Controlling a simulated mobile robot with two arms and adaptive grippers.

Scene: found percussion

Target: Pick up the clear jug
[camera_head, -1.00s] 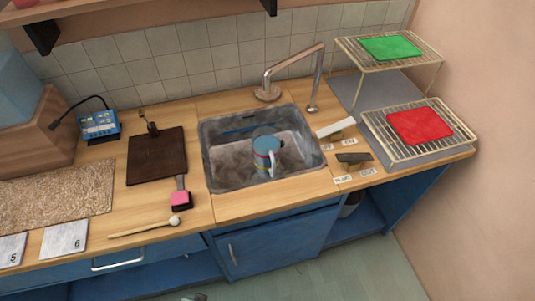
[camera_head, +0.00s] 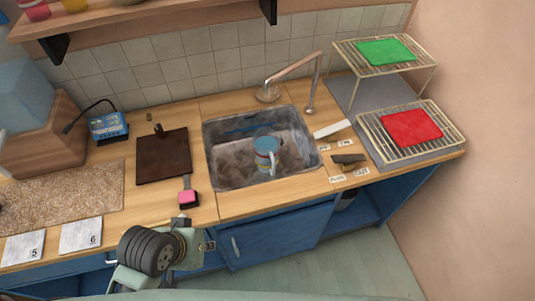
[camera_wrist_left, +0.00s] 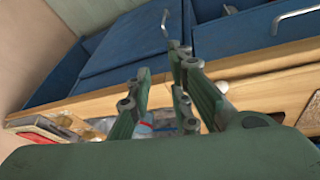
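The clear jug (camera_head: 266,148) stands upright inside the grey sink (camera_head: 222,181). It looks bluish, with coloured bands and a pale handle toward the front. My left arm's wrist (camera_head: 152,250) is in front of the counter, left of and nearer than the sink, well apart from the jug. In the left wrist view my left gripper (camera_wrist_left: 163,72) has its two green fingers apart with nothing held between them. A bluish, partly hidden shape, likely the jug (camera_wrist_left: 142,130), shows beyond the fingers. My right gripper is out of view.
A tap (camera_head: 291,68) arches over the back of the sink. A dark board (camera_head: 162,155) and a pink-headed tool (camera_head: 188,198) lie left of it. Wire racks with a green mat (camera_head: 386,51) and red mat (camera_head: 411,127) stand right. A shelf (camera_head: 150,22) hangs above.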

